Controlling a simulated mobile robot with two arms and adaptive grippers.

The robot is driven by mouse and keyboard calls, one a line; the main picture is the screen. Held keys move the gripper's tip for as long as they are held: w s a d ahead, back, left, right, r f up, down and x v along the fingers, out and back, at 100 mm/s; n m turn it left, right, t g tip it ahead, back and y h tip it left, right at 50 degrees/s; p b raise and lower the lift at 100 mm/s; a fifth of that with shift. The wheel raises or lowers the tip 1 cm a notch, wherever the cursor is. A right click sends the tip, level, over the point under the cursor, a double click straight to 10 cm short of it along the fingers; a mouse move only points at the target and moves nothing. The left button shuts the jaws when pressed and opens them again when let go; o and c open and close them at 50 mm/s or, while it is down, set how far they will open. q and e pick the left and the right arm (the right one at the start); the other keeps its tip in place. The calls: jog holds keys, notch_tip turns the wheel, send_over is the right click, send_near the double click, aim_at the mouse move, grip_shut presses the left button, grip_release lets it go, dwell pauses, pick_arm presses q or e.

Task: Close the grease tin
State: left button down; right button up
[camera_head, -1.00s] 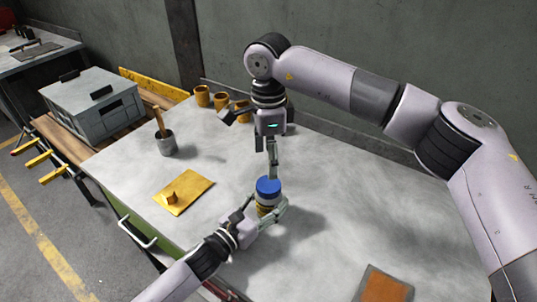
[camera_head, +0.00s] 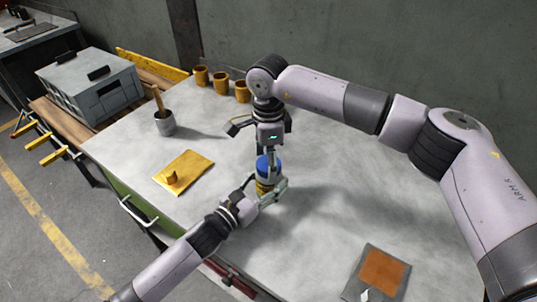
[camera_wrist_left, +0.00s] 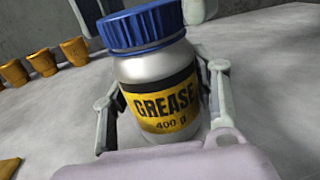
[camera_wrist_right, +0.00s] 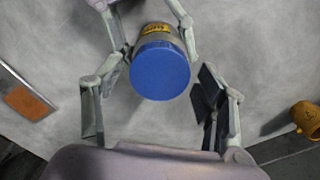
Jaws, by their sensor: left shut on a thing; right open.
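The grease tin (camera_head: 264,187) is a silver jar with a black and yellow label, and its blue lid (camera_head: 268,165) sits on top. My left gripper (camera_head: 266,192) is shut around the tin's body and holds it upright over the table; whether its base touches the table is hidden. In the left wrist view the tin (camera_wrist_left: 165,100) stands between the fingers with the lid (camera_wrist_left: 143,25) on its neck. My right gripper (camera_head: 268,152) is above the tin, pointing down. In the right wrist view its open fingers stand either side of the lid (camera_wrist_right: 160,72), apart from it.
A yellow plate (camera_head: 196,166) with a small knob lies at the left, near a grey pot (camera_head: 165,123) with a handle in it. Several yellow cups (camera_head: 221,82) stand along the back. An orange-topped pad (camera_head: 382,270) lies at the front right. The table's right middle is clear.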

jog(key=shift+c, duration=0.3)
jog(key=c, duration=1.1)
jog(key=m, duration=0.4)
jog(key=shift+m, duration=0.4)
jog(key=shift+c, duration=0.2)
jog(key=o, duration=1.3)
jog(key=shift+r, duration=2.25)
jog(key=shift+c, duration=0.5)
